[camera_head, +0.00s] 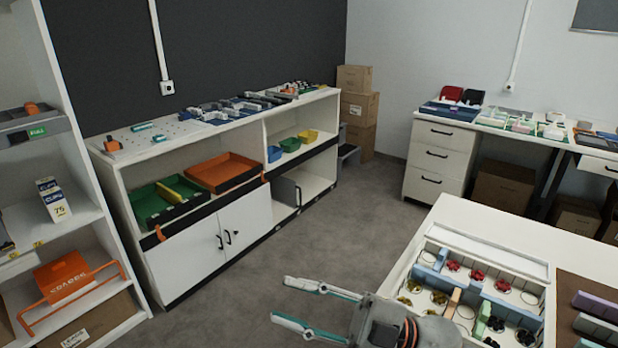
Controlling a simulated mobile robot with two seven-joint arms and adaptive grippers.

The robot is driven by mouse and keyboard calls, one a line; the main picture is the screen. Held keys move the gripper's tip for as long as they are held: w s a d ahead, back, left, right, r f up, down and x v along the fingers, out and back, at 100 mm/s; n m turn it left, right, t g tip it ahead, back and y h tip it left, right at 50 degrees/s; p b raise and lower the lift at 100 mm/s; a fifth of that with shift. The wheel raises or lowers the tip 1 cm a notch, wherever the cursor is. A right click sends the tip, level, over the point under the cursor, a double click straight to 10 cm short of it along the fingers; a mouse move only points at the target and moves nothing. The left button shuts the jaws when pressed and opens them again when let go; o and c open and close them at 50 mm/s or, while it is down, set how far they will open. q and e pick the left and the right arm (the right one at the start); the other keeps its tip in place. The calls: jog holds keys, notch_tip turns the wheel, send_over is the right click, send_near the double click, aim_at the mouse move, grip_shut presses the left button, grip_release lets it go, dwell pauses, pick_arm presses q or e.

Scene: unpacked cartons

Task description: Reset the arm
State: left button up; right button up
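My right gripper (282,299) reaches in from the bottom of the head view, right of the middle. Its two long grey and teal fingers point left and stand well apart, with nothing between them. It is over the bare floor, just left of the white table (485,219). The rest of my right arm is cut off by the lower edge. My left arm and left gripper are not in view.
An organizer tray (488,257) with small parts sits on the white table, close right of my gripper. A long low cabinet (190,252) and a shelf unit (80,170) stand left. A drawer desk (436,157) and cartons (357,107) are farther back. The grey floor (330,230) between is clear.

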jog(key=w+d+f+m+t+h+p, duration=0.1)
jog(key=w+d+f+m+t+h, duration=0.2)
jog(key=d+f+m+t+h, duration=0.45)
jog(key=w+d+f+m+t+h, duration=0.3)
jog(key=d+f+m+t+h, duration=0.15)
jog(key=f+m+t, duration=0.45)
jog(key=s+d+f+m+g+h, duration=0.2)
jog(key=s+d+f+g+h, duration=0.1)
jog(key=s+f, duration=0.5)
jog(key=s+d+f+m+g+h, duration=0.3)
jog(key=s+d+f, duration=0.4)
jog(key=f, duration=0.5)
jog(key=shift+s+d+f+m+g+h+p, duration=0.15)
jog(key=shift+s+f+m+g+h+p, duration=0.2)
jog(key=shift+g+h, duration=0.6)
jog(key=shift+r, duration=0.1)
